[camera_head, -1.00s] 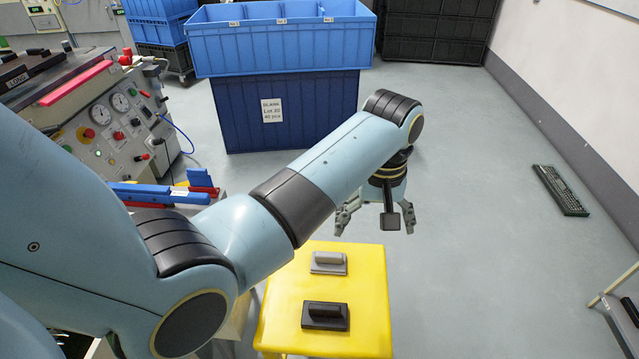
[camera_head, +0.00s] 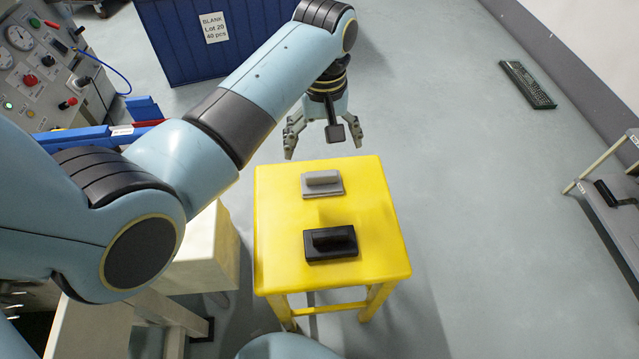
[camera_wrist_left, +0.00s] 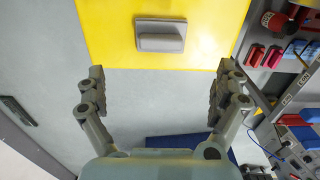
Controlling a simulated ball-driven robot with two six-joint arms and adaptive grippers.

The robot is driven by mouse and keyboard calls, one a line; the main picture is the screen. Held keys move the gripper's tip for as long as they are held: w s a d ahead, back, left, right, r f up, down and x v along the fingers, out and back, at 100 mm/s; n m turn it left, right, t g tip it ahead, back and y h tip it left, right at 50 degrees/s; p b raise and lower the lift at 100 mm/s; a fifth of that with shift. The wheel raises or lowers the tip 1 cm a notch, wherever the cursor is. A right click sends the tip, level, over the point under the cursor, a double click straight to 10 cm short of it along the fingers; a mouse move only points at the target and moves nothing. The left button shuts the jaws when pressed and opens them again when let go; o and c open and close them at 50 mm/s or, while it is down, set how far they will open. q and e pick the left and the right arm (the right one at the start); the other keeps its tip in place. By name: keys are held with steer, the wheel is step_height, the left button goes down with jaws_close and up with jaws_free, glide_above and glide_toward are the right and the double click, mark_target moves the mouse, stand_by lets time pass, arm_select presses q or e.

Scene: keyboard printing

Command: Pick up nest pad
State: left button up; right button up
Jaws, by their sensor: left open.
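Two handled pads lie on a yellow stool (camera_head: 285,215); I cannot tell by looks which one is the nest pad. The grey pad (camera_head: 309,191) lies near the stool's far edge. The black pad (camera_head: 343,249) lies nearer to me. My left gripper (camera_head: 322,146) is open and empty, pointing down just beyond the far edge, in line with the grey pad. In the left wrist view, the grey pad (camera_wrist_left: 161,36) lies at the top, ahead of the spread fingers of the left gripper (camera_wrist_left: 160,75), not between them. My right gripper is not in view.
A dark blue bin (camera_head: 180,35) stands behind the arm. A control panel (camera_head: 40,70) and blue and red parts (camera_head: 100,135) are at the left. A keyboard (camera_head: 528,84) lies on the floor at the right, near a grey shelf (camera_head: 615,205). Floor right of the stool is clear.

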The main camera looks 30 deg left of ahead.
mark_target(321, 173)
arm_select(q)
step_height(321, 173, down, 6)
steer(key=shift+r+b, duration=0.25)
steer(key=shift+b, duration=0.55)
steer(key=f+b, duration=0.1)
steer(key=f, duration=0.2)
steer(key=f+b, duration=0.1)
steer(key=f, duration=0.2)
steer(key=shift+w+a, duration=0.1)
steer(key=shift+a, duration=0.1)
steer(key=shift+r, duration=0.1)
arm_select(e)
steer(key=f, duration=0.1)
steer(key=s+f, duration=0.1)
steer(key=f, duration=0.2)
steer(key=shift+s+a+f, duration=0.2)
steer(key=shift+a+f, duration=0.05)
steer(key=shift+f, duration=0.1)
arm_select(q)
steer(key=c, duration=1.2)
steer(key=shift+r, duration=0.1)
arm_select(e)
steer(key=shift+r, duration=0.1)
